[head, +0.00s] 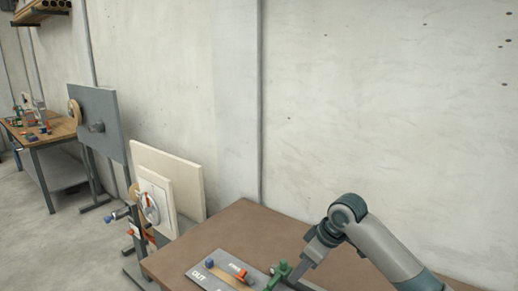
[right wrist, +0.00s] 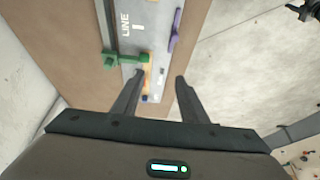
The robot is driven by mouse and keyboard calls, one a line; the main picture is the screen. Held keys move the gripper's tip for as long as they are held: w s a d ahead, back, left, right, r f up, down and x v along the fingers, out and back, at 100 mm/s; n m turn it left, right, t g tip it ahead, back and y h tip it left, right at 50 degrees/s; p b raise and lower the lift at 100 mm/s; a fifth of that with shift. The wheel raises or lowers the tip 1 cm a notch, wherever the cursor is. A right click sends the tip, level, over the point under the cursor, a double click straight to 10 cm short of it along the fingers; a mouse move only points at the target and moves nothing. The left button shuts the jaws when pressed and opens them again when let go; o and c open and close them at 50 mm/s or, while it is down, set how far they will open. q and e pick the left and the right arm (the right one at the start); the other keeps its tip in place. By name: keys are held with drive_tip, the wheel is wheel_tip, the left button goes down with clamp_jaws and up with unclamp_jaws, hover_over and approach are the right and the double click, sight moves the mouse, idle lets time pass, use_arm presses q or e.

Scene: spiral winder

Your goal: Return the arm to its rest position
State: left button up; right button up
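My right arm comes in from the right in the head view. Its gripper (head: 303,268) points down over the brown table, beside a green part (head: 281,270); its fingertips are hard to make out there. In the right wrist view the two dark fingers (right wrist: 160,78) stand apart with nothing held between them. Below them lies a grey board (right wrist: 130,35) lettered LINE, with a green clamp-like part (right wrist: 112,60), an orange strip (right wrist: 147,62) and a purple part (right wrist: 175,30). I cannot tell whether a finger touches the board. My left gripper is not in view.
The brown table (head: 245,222) stands against a concrete wall. A grey plate (head: 212,280) marked OUT lies on it with blue and orange parts. Left of the table stand a cream panel (head: 185,175) and a grey panel (head: 105,110). A workbench (head: 60,128) is farther back.

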drive_tip(key=s+a+f+m, duration=0.1)
drive_tip(key=s+f+m, duration=0.2)
drive_tip(key=s+f, duration=1.6)
drive_tip(key=s+d+f+m+h, duration=0.25)
drive_tip(key=s+d, duration=0.35)
drive_tip(key=s, duration=0.5)
drive_tip(key=s+d+f+m+h, duration=0.1)
drive_tip(key=s+d+m, duration=0.35)
drive_tip(key=s, duration=0.75)
wheel_tip(320, 180, down, 36)
drive_tip(key=s+d+n+b, duration=0.1)
drive_tip(key=s+n+b, duration=0.1)
drive_tip(key=b, duration=0.4)
drive_tip(key=s+d+f+g+b, duration=0.1)
drive_tip(key=s+f+b, duration=0.1)
drive_tip(key=s+f, duration=0.6)
drive_tip(key=s+d+f+b, duration=0.2)
drive_tip(key=s+f, duration=0.7)
drive_tip(key=f, duration=0.3)
drive_tip(key=shift+d+f+g, duration=0.15)
drive_tip(key=shift+d+g, duration=0.1)
drive_tip(key=shift+g, duration=0.15)
